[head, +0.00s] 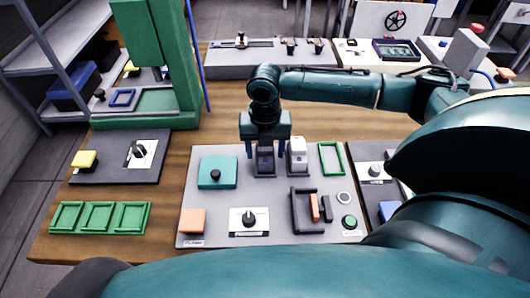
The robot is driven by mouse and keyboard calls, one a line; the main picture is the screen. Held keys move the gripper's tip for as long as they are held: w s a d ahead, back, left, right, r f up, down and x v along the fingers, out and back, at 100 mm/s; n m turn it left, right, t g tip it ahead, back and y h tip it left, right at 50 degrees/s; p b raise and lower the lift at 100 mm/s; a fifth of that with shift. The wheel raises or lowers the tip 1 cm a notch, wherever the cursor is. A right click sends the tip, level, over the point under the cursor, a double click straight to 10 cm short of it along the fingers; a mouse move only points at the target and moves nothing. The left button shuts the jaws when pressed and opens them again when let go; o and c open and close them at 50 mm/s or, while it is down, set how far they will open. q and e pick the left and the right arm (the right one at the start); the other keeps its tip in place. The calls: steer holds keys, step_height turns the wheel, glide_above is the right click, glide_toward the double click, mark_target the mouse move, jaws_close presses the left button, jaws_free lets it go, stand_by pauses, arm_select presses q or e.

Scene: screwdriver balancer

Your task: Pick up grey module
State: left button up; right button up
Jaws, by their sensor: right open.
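The grey module (265,157) stands upright on the light grey board (205,225), in the board's back middle part. My right gripper (265,152) points down over it, with one finger on each side of the module. The gripper is open; I cannot tell whether either finger touches the module. The module's top is partly hidden by the gripper. My left gripper is not in view.
A white module (298,146) stands close to the right of the right gripper. A teal block with a black knob (216,175) lies to the left.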

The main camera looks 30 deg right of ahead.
mark_target(260, 151)
steer(key=shift+f, duration=0.15)
steer(key=c, duration=1.1)
step_height(260, 151, up, 10)
steer(key=shift+r, duration=0.1)
steer(key=shift+c, duration=0.2)
steer(key=m, duration=0.2)
steer(key=a+m, duration=0.1)
steer(key=m, duration=0.1)
steer(key=a+m, duration=0.1)
steer(key=m, duration=0.1)
steer(key=shift+s+r+m+p, duration=0.15)
steer(key=shift+s+m+p, duration=0.2)
steer(key=shift+s+m, duration=0.05)
steer(key=s+a+m, duration=0.1)
steer(key=m, duration=0.6)
steer(key=s+a+r+m, duration=0.1)
steer(key=a+m, duration=0.1)
steer(key=m, duration=0.6)
steer(key=s+a+m+p, duration=0.1)
steer(key=a+m, duration=0.1)
steer(key=m, duration=0.5)
steer(key=shift+r+m, duration=0.3)
steer(key=shift+m, duration=0.1)
steer(key=shift+f, duration=0.1)
